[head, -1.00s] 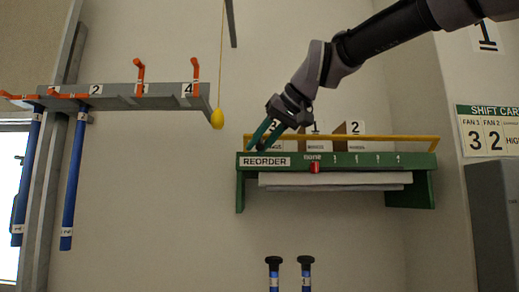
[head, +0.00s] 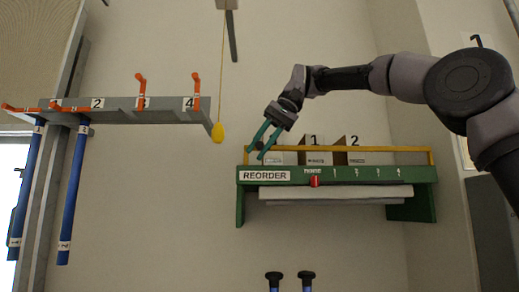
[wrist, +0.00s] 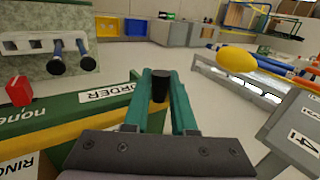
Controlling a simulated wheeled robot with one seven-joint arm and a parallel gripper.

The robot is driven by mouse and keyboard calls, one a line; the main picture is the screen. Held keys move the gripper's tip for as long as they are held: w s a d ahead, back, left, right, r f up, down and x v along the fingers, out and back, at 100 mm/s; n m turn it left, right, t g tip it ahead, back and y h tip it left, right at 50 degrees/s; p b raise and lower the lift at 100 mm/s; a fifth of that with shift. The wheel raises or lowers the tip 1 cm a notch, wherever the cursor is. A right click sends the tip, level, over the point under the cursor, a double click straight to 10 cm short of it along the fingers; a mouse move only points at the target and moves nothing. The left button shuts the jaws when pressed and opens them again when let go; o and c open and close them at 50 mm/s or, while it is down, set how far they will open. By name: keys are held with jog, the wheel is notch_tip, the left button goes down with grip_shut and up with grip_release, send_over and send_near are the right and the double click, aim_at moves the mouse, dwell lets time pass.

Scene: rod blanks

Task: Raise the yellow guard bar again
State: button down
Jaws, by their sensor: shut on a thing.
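The yellow guard bar (head: 390,149) runs level across the front of the cartons above the green REORDER shelf (head: 425,207), with a short upright at its right end. In the wrist view the bar (wrist: 62,132) shows as a yellow strip along the green front. My gripper (head: 256,153) is at the bar's left end, its teal fingers pointing down and left. In the wrist view my gripper (wrist: 160,80) is shut on a short black grip (wrist: 160,88) between the fingertips. Where the grip joins the bar is hidden.
Cartons (head: 318,157) stand behind the bar. A red slider (head: 315,181) sits at "none" on the shelf front. A yellow pull (head: 218,133) hangs on a cord left of my gripper. A grey rack (head: 150,116) with orange hooks holds blue rods (head: 72,195) further left.

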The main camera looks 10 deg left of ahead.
jog(key=shift+w+r+g, duration=0.1)
jog(key=shift+w+g, duration=0.1)
jog(key=shift+g, duration=0.2)
jog(key=c, duration=0.7)
grip_release()
jog(key=shift+c, duration=0.2)
jog(key=v, duration=0.7)
jog(key=shift+r, duration=0.25)
